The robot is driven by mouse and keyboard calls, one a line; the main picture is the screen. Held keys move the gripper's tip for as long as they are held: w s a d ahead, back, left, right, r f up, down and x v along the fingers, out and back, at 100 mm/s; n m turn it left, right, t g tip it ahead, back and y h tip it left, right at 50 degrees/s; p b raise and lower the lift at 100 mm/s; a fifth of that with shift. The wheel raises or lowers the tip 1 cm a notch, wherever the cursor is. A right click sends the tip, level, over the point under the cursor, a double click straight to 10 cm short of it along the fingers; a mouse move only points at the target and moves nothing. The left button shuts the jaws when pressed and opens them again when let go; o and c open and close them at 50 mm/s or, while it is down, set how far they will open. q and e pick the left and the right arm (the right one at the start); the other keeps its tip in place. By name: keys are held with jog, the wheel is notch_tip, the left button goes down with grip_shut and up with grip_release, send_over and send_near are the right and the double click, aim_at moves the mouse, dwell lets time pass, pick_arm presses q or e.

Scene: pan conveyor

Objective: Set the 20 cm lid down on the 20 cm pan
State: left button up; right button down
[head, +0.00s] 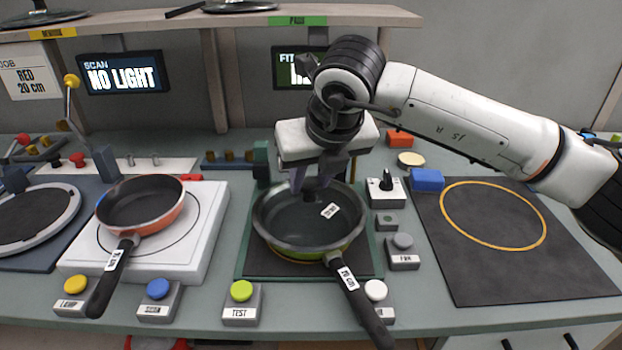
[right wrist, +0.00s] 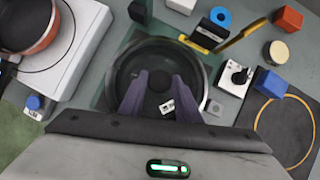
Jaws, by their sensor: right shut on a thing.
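The 20 cm pan (head: 290,247), green outside with a grey rim, stands on a dark square pad, its black handle (head: 358,305) labelled 20 cm and pointing front right. The dark round lid (head: 288,222), with a small white label, lies level within the pan's rim; I cannot tell whether it rests fully. My right gripper (head: 314,190) is above the middle of the pan, shut on the lid's knob, which its fingers partly hide. In the right wrist view, the lid (right wrist: 140,72) shows beneath the purple fingers (right wrist: 159,88). My left gripper is not in view.
A red pan (head: 140,203) stands on a white hotplate (head: 205,215) to the left. Button boxes line the front, including a TEST box (head: 242,310). A blue block (head: 427,180) lies near the mat.

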dwell(0.3)
jog(key=c, duration=1.2)
grip_release()
jog(key=shift+f, duration=0.1)
